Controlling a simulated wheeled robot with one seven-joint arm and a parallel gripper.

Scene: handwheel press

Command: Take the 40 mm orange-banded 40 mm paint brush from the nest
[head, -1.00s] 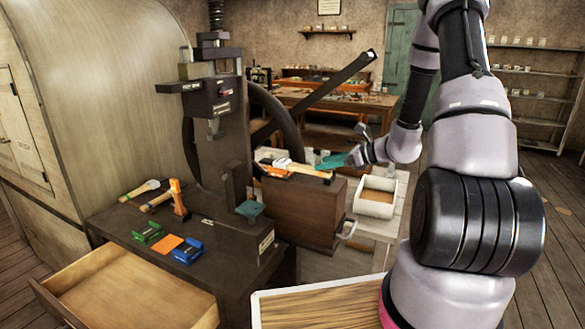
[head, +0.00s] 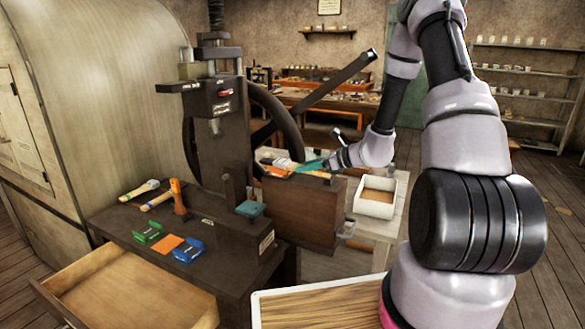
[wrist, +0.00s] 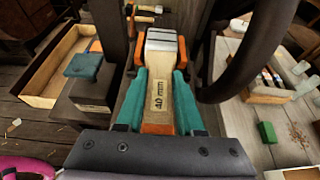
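The 40 mm paint brush (wrist: 159,88) lies in the wrist view with its wooden handle, marked 40 mm, towards me and its grey ferrule at the far end. An orange band shows at the near end of the handle. Orange cheeks of the nest (wrist: 182,52) stand on both sides of the ferrule. My gripper (wrist: 160,75) has its teal fingers on either side of the brush, apart, with no clear grip on it. In the head view my gripper (head: 303,165) is at the top of the dark wooden block (head: 300,210); the brush (head: 283,164) is partly seen there.
The black press (head: 220,130) and its handwheel (head: 275,105) stand close behind and left. Other tools (head: 160,196) and green and blue holders (head: 187,251) are on the bench. A white box (head: 376,205) sits on the right. An open drawer (head: 125,290) is at front left.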

